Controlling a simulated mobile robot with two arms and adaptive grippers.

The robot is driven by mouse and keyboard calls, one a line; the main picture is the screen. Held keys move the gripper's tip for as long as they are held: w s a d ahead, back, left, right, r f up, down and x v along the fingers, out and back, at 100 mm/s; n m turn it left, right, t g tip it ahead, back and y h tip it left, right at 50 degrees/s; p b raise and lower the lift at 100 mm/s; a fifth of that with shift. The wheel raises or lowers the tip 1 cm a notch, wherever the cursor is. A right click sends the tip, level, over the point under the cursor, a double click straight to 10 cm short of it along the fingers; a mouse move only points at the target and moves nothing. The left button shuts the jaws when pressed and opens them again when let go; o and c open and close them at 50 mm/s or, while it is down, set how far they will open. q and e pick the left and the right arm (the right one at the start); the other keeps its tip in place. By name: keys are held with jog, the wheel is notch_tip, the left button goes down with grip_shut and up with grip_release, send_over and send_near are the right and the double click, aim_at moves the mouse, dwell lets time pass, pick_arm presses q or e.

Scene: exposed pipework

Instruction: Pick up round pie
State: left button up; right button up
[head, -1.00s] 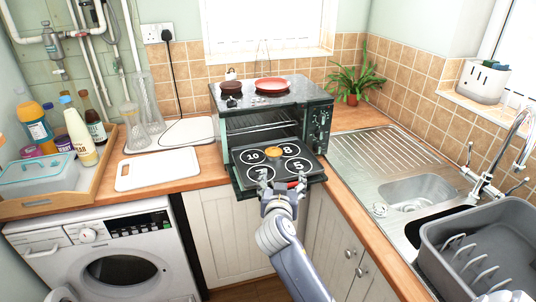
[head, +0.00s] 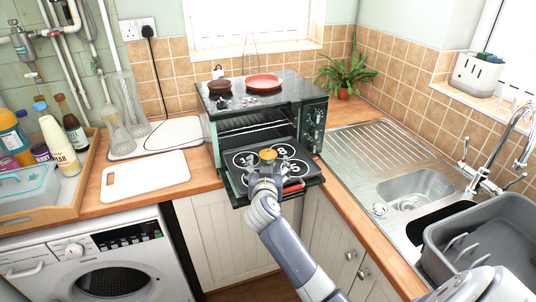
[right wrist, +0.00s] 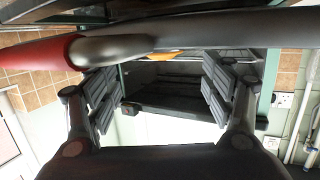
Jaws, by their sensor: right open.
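The round pie (head: 268,154) is a small orange-brown disc on the open, numbered door (head: 238,182) of the toaster oven. In the right wrist view only a sliver of orange, probably the pie (right wrist: 165,54), shows behind a grey bar. My right gripper (head: 268,168) is over the door, just on the near side of the pie, and hides part of the door. In the right wrist view my right gripper (right wrist: 162,95) has its fingers wide apart with nothing between them. Whether it touches the door cannot be told. My left gripper is not in view.
A grey bar with a red end (right wrist: 35,55), apparently the door handle, crosses close before the right wrist camera. A white board (head: 145,175) lies left; the sink (head: 415,187) is right.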

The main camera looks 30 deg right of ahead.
aim_at(268, 157)
jog(key=shift+w+d+f, duration=0.2)
jog(key=shift+w+d, duration=0.1)
jog(key=shift+w, duration=0.25)
jog(key=shift+w+d+p, duration=0.3)
jog(key=shift+w+p, duration=0.2)
jog(key=shift+w, duration=0.05)
jog(key=p+x, duration=0.1)
jog(key=x, duration=0.2)
jog(key=shift+f, duration=0.1)
jog(key=shift+w+d+f, duration=0.2)
jog(key=shift+w+d, duration=0.05)
jog(key=shift+w, duration=0.1)
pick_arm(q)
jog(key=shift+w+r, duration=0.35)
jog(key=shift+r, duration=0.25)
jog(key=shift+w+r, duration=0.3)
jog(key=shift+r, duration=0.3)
pick_arm(e)
jog(key=shift+c, duration=0.2)
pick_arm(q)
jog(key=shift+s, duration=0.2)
pick_arm(e)
jog(key=c, duration=1.1)
